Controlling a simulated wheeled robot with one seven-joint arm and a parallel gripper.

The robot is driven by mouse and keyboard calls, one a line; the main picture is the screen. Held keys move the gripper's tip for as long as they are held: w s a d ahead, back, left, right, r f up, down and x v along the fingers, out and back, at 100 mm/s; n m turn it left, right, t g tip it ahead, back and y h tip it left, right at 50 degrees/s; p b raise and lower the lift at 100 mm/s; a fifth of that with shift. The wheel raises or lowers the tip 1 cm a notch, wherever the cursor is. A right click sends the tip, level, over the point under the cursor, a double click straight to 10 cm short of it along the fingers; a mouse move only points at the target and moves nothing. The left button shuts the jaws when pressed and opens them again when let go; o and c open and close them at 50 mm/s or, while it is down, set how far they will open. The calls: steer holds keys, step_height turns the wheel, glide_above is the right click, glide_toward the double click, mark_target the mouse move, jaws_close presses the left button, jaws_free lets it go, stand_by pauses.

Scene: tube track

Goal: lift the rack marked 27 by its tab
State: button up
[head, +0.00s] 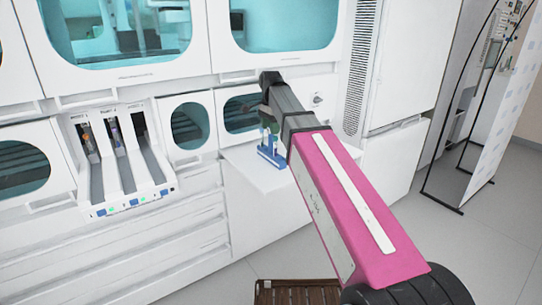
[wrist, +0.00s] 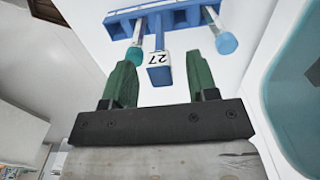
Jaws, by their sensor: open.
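The blue rack (wrist: 184,17) shows in the wrist view, on a white shelf. Its tab (wrist: 158,58) has a white label marked 27, seen upside down. Two tubes with teal ends stick out of the rack, one left of the tab (wrist: 135,55) and one to the right (wrist: 227,44). My gripper (wrist: 163,70) has its two green fingers spread apart, with the tab in line between them at or just past the tips. Nothing is gripped. In the head view the rack (head: 271,154) stands on the shelf, partly hidden by my gripper (head: 268,128).
The white shelf (head: 262,177) juts from the white machine, with bare room in front of the rack. A window with a teal pane (head: 240,114) is behind it. A bay of grey lanes (head: 124,165) is to the left. A brown slatted thing (head: 296,292) is on the floor.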

steer(key=shift+f, duration=0.3)
jaws_close()
steer(key=shift+r, duration=0.15)
